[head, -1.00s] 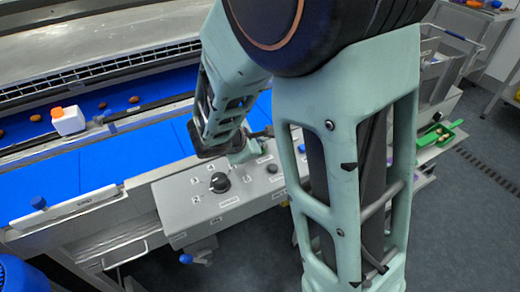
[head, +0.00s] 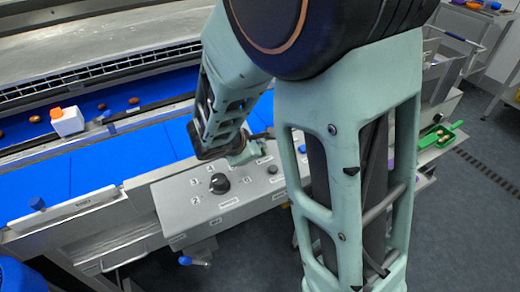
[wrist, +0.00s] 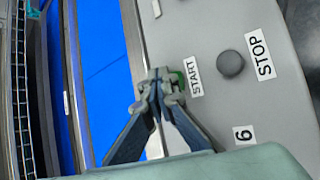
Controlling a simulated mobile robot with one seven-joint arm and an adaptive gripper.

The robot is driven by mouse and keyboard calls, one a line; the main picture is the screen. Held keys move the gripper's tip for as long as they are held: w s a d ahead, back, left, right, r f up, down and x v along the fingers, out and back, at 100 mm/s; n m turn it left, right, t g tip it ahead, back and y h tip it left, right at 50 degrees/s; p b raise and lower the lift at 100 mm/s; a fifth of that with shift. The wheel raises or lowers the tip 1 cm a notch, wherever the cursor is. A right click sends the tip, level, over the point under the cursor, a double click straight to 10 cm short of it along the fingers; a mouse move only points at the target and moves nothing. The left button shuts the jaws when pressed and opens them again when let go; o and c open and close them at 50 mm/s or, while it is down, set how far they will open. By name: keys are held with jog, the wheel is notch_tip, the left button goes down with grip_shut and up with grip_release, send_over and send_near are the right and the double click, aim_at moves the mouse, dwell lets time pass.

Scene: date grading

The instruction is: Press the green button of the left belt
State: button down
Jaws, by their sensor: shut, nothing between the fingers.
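The green button (wrist: 181,79) shows only as a sliver in the wrist view, beside the START label (wrist: 194,76). My gripper (wrist: 160,76) is shut and empty, its fingertips covering most of that button's surroundings. Whether the tips touch the button cannot be told. In the head view my gripper (head: 238,158) is over the grey control panel (head: 190,207), and the green button is hidden there. A dark round button (wrist: 230,64) sits right of START, beside the STOP label (wrist: 260,55).
A black knob (head: 219,183) with numbered labels stands on the panel, left of my gripper. The blue belt (head: 97,165) runs behind the panel.

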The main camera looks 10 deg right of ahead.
jog(key=shift+r+p, duration=0.45)
jog(key=shift+r, duration=0.35)
notch_tip(320, 180, up, 5)
jog(key=p, duration=0.4)
dwell(0.5)
